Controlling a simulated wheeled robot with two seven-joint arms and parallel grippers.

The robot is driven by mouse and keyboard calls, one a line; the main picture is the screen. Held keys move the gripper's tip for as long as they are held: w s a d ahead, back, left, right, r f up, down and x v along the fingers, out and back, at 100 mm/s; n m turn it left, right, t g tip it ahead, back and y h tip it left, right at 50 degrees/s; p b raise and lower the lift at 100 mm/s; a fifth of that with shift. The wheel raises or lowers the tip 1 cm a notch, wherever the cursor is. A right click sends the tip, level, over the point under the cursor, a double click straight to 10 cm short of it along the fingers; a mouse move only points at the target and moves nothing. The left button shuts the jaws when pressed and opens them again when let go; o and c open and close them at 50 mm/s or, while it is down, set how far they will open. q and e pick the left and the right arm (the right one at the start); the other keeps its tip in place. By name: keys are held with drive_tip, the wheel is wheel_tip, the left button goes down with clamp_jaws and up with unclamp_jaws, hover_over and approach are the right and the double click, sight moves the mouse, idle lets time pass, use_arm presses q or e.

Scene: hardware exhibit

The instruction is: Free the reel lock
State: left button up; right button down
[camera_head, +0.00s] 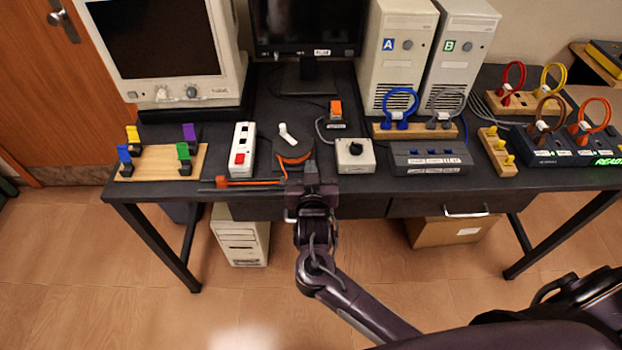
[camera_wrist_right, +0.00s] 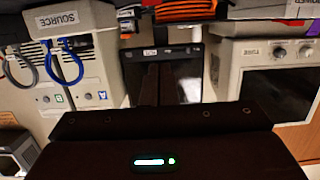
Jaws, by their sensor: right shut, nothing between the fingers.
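An orange cord (camera_head: 295,160) curves on a dark piece, perhaps the reel, at the desk's front middle. A small white lever-like piece (camera_head: 287,133) stands just behind it; I cannot tell which part is the lock. My right gripper (camera_head: 311,168) is shut and empty at the desk's front edge. It sits just right of the orange cord and hides part of that spot. In the right wrist view, orange coils (camera_wrist_right: 185,10) show at the top edge, cut off by the frame. My left gripper is not in view.
A white power strip (camera_head: 242,150) with a red switch stands left of the cord. A grey box with a black knob (camera_head: 355,156) stands close to the right. An orange strip (camera_head: 255,182) runs along the front edge.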

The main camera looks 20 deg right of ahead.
drive_tip(key=v, duration=0.4)
drive_tip(key=shift+s+r, duration=0.2)
drive_tip(key=shift+r, duration=0.2)
